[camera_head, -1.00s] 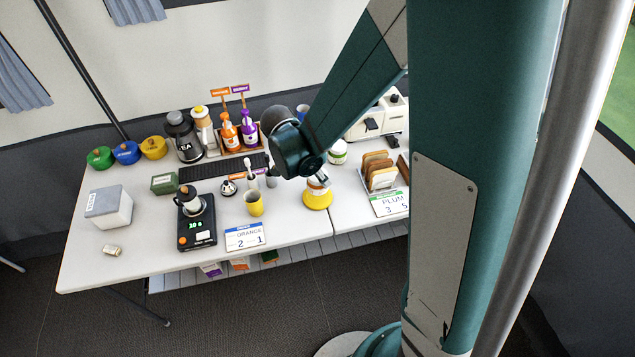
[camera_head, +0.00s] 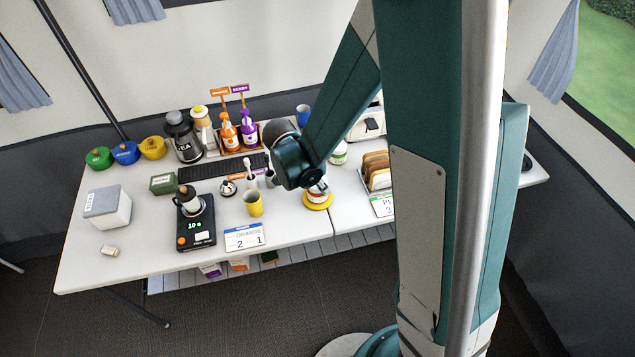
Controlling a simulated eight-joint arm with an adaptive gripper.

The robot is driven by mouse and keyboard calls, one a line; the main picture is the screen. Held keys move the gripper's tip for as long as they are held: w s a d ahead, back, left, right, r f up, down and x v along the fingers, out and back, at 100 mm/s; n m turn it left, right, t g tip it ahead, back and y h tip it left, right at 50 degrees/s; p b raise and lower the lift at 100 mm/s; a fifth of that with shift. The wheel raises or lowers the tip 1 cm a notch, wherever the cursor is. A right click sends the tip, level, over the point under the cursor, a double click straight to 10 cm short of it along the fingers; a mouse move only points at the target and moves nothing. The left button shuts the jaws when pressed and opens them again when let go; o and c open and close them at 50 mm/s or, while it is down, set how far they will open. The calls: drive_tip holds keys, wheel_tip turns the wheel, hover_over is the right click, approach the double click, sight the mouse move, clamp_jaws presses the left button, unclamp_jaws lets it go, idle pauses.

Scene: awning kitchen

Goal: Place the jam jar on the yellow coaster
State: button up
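The yellow coaster (camera_head: 319,206) is a round disc near the front edge of the table, right of the yellow cup. A small jar with a white and orange label (camera_head: 317,192), which looks like the jam jar, appears upright on or just over it. I cannot tell whether the jar's base touches the coaster. My gripper (camera_head: 312,182) is directly above and behind the jar, and my wrist hides the jar's top. The fingers are too hidden to tell whether they are open or closed around the jar.
A white jar with a green label (camera_head: 338,154) stands behind. A toast rack (camera_head: 376,170) is to the right, partly hidden by my arm. A black scale (camera_head: 197,233) stands farther left.

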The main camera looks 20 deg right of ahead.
drive_tip(key=shift+f, duration=0.1)
drive_tip(key=o, duration=1)
drive_tip(key=shift+p+v, duration=1.15)
drive_tip(key=shift+v, duration=5)
drive_tip(key=shift+d, duration=0.1)
